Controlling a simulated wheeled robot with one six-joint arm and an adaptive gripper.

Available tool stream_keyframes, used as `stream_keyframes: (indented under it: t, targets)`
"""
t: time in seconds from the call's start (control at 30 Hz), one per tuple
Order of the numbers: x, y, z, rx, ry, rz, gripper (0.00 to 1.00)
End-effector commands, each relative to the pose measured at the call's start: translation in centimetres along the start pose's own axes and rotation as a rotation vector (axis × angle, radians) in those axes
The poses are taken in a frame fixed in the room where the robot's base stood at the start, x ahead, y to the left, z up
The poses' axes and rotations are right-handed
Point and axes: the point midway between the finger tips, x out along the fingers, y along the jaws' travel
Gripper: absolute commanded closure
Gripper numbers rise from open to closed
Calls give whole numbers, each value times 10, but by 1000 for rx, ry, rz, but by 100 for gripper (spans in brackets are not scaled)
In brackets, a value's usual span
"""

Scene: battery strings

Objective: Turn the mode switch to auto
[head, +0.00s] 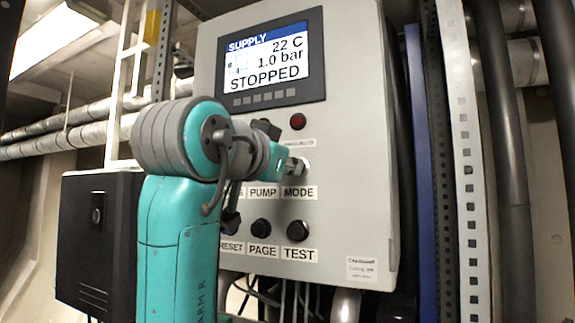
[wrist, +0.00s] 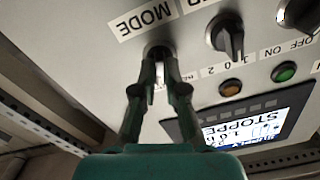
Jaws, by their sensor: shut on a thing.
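The mode switch (head: 302,166) sits above the MODE label (head: 299,192) on the grey control panel (head: 345,120). My gripper (head: 288,164) reaches it from the left in the head view. In the wrist view, which is upside down, both fingers of my gripper (wrist: 158,72) are closed around the mode switch (wrist: 158,50), beside its MODE label (wrist: 146,22). The fingers cover most of the knob, so its pointing direction and position marks cannot be read.
The panel display (head: 268,60) reads SUPPLY, 22 C, 1.0 bar, STOPPED. A red lamp (head: 297,121) is above the switch, and the TEST button (head: 298,230) and PAGE button (head: 261,229) are below. The pump switch (wrist: 228,36) is close beside my fingers.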

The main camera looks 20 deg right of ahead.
Motion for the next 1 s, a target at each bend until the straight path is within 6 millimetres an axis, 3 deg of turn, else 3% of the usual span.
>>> stream_keyframes:
  t: [0.5, 1.0]
  targets:
    - [0, 0, 1, 360, 0, 0, 100]
    - [0, 1, 1, 441, -1, 1, 100]
